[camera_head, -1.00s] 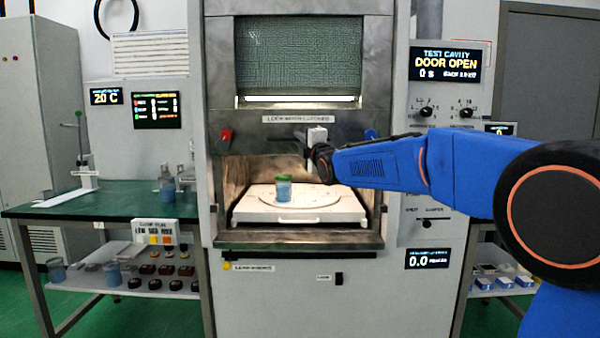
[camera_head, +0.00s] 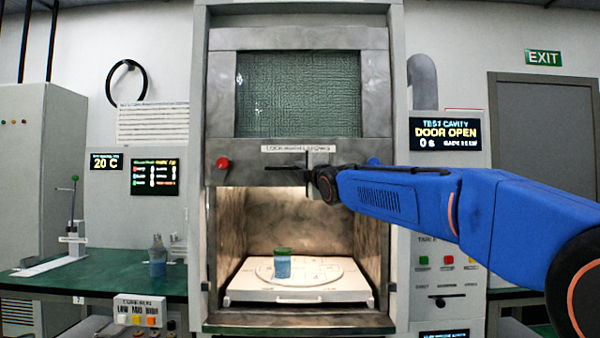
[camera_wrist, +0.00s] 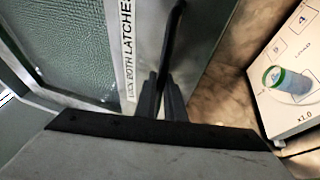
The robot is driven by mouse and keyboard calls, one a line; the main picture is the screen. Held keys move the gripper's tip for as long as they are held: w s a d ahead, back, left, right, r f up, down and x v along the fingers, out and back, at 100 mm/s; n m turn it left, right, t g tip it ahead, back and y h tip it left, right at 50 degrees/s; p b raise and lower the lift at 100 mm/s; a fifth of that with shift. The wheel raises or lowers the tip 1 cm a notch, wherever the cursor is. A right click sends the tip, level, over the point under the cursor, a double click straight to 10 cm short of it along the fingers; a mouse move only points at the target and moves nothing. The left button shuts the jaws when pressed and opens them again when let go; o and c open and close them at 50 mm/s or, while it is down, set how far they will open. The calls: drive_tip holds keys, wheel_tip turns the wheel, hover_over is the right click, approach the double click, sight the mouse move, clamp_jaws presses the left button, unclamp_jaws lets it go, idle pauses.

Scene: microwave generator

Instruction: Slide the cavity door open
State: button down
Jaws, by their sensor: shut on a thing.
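The cavity door (camera_head: 225,110), a metal frame with a green mesh window, stands raised, with the lit cavity (camera_head: 300,215) open below it. The wrist view shows the door (camera_wrist: 150,40) with its label about both latches. My gripper (camera_head: 316,176) is at the door's lower edge. In the wrist view its fingers (camera_wrist: 164,92) are closed around the dark handle bar (camera_wrist: 172,40). The grip itself is partly hidden in the head view. A red latch knob (camera_head: 222,163) is at the door's lower left. The right side of the lower edge is largely behind my arm.
A cup with a green lid (camera_head: 282,264) stands on the white tray (camera_head: 240,292) in the cavity; it also shows in the wrist view (camera_wrist: 288,80). A display (camera_head: 445,133) reads DOOR OPEN. A green bench (camera_head: 110,280) with a bottle (camera_head: 158,258) is at left.

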drive_tip(key=c, duration=2.1)
unclamp_jaws()
drive_tip(key=v, duration=1.7)
drive_tip(key=shift+s+f, duration=0.15)
drive_tip(key=shift+s, duration=0.05)
drive_tip(key=shift+d, duration=0.1)
drive_tip(key=s+d+f+m+g+h, duration=0.2)
drive_tip(key=s+d+f+m, duration=0.3)
drive_tip(key=f, duration=0.4)
drive_tip(key=s+d+f+m+g+h, duration=0.2)
drive_tip(key=s+d+f+m, duration=0.3)
drive_tip(key=f, duration=0.5)
drive_tip(key=s+d+f+m+g+h, duration=0.2)
drive_tip(key=s+d+f+m+g, duration=0.15)
drive_tip(key=d+f, duration=0.45)
drive_tip(key=s+d+f+m+g, duration=0.1)
drive_tip(key=s+f+m+g, duration=0.1)
drive_tip(key=s+f, duration=0.5)
drive_tip(key=s+d+f+m+g+h, duration=0.1)
drive_tip(key=s+f+m, duration=0.3)
drive_tip(key=s+f, duration=0.4)
drive_tip(key=s+d+f+m+g, duration=0.3)
drive_tip(key=s+f+m, duration=0.1)
drive_tip(key=s+f, duration=0.4)
drive_tip(key=shift+s+d+h, duration=0.1)
drive_tip(key=shift+s+h, duration=0.1)
drive_tip(key=shift+h, duration=0.2)
